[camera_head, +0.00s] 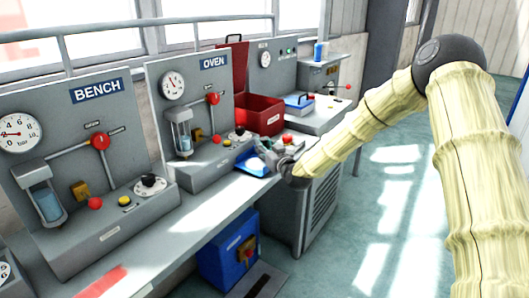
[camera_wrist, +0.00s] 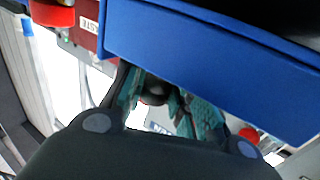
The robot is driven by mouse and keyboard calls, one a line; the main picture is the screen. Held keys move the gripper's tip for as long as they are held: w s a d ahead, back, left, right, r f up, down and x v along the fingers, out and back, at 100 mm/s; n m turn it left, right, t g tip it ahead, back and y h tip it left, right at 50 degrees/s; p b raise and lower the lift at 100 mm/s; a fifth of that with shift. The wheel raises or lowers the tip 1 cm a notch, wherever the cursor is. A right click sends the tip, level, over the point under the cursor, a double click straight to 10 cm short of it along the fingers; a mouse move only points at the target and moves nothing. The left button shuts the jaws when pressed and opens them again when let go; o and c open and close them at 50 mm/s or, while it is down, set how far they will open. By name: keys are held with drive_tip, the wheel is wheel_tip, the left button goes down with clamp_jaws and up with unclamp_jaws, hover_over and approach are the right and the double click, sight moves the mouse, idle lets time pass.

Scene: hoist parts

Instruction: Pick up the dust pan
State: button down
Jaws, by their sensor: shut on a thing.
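The blue dust pan (camera_head: 252,165) is in the head view at the front edge of the bench, below and beside my gripper (camera_head: 265,152). In the wrist view, a broad blue panel (camera_wrist: 215,55), which looks like the dust pan, fills the top right. My gripper (camera_wrist: 160,98) is shut on the dust pan, with its teal fingers reaching up to the blue panel. The exact grip point is hidden. I cannot tell whether the pan touches the bench.
An open red box (camera_head: 260,114) stands behind my gripper. Grey BENCH (camera_head: 92,150) and OVEN (camera_head: 190,125) panels with gauges and levers line the wall. Another blue-and-white item (camera_head: 298,102) lies farther right. A blue box (camera_head: 228,250) stands under the worktop. The floor at right is clear.

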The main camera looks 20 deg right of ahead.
wheel_tip(320, 180, up, 2)
drive_tip(key=shift+r, duration=0.1)
drive_tip(key=s+r, duration=0.1)
drive_tip(key=s, duration=1.5)
drive_tip(key=shift+d+r+b, duration=0.25)
drive_tip(key=shift+d+b, duration=0.05)
drive_tip(key=shift+b, duration=0.05)
